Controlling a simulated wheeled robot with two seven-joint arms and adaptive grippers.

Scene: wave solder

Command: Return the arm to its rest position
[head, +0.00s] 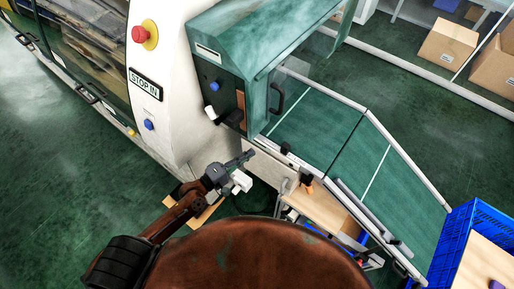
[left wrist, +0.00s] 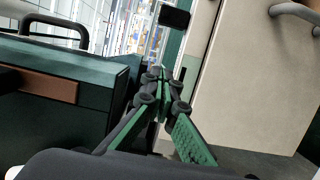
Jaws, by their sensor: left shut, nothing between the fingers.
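My left gripper (head: 247,157) is in the middle of the head view, at the end of my brown arm coming in from the lower left. Its fingers are together with nothing between them, and it points toward the machine's side near the green conveyor section. In the left wrist view the green-padded fingers (left wrist: 163,76) meet at their tips, empty. The fingers appear apart from the machine, but the exact gap is hard to judge. My right gripper is not seen in either view.
A white machine with a red emergency button (head: 139,34) and blue button (head: 149,124) stands at the left. A green hood (head: 265,40) and inclined conveyor (head: 340,140) lie ahead and right. A blue crate (head: 446,240) stands at right. Cardboard boxes (head: 447,44) sit at the back. Open floor (head: 50,190) lies left.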

